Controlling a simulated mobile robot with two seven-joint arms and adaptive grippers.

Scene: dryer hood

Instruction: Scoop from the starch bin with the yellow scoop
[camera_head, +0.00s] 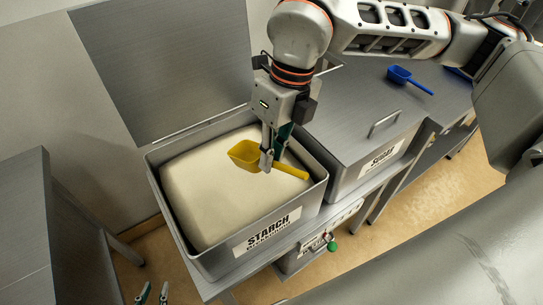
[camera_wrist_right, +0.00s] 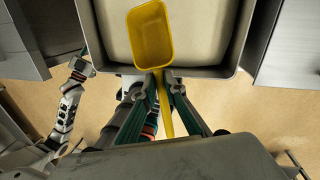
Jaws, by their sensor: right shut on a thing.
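The yellow scoop (camera_head: 245,154) is in my right gripper (camera_head: 268,160), which is shut on its handle. The scoop's bowl points left, over the pale starch in the open starch bin (camera_head: 316,196). Its bowl also shows in the right wrist view (camera_wrist_right: 151,36), with the handle running back between the fingers (camera_wrist_right: 162,88). The bowl looks empty. I cannot tell whether the scoop touches the starch. My left gripper (camera_head: 153,293) is low at the bottom left of the head view, its two fingertips apart and nothing between them.
The starch bin's lid (camera_head: 165,62) stands upright behind it. A closed, labelled metal bin (camera_head: 360,118) with a handle is to the right. A blue scoop (camera_head: 408,79) lies farther back on the right. A grey metal table (camera_head: 28,225) stands at the left.

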